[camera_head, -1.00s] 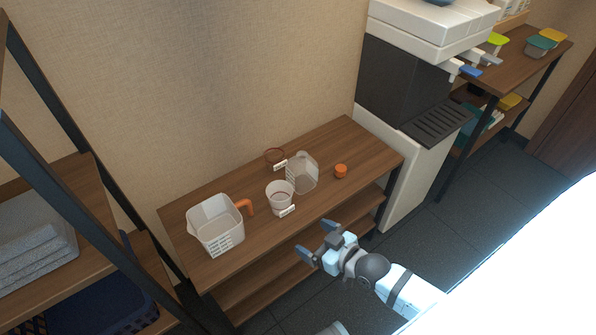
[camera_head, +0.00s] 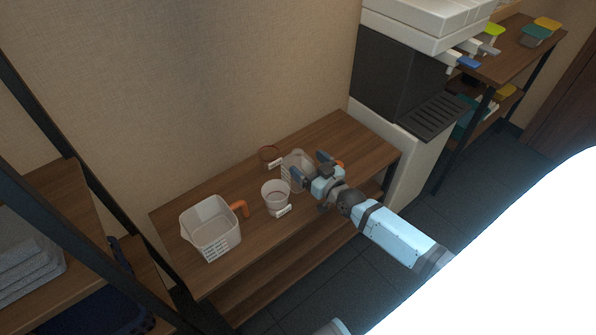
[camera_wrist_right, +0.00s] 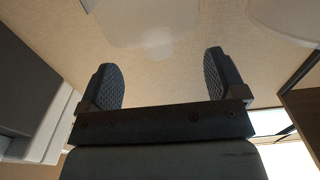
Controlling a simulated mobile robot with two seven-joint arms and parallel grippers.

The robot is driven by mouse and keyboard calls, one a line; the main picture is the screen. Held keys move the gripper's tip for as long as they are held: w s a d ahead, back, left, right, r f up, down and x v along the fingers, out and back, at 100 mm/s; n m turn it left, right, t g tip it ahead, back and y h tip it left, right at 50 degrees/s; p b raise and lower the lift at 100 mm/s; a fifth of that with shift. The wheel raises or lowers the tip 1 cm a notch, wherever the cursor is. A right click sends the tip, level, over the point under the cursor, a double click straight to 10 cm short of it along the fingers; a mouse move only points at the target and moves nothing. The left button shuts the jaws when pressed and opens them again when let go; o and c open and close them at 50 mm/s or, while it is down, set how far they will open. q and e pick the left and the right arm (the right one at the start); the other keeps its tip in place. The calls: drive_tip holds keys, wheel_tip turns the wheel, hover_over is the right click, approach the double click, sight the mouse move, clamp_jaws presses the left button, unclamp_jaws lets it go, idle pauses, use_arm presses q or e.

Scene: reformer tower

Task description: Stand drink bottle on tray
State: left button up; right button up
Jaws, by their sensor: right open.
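No thing is plainly a drink bottle. A clear plastic vessel (camera_head: 289,162) stands on the wooden shelf top near the wall, partly hidden by my right gripper. My right gripper (camera_head: 309,166) is open and empty, with its fingers just in front of that vessel. In the right wrist view its two spread fingers (camera_wrist_right: 164,82) have nothing between them, and a pale translucent vessel (camera_wrist_right: 140,22) is ahead of them. A grooved dark drip tray (camera_head: 433,117) is on the coffee machine; I cannot tell whether it is the task's tray. My left gripper is not in view.
An orange cap (camera_head: 340,163) is mostly hidden. The coffee machine (camera_head: 395,85) bounds the right.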

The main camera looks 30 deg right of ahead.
sight(302, 159)
drive_tip(key=w, duration=0.5)
drive_tip(key=shift+a+f+b, duration=0.1)
drive_tip(key=shift+f+b, duration=0.05)
drive_tip(key=shift+b, duration=0.25)
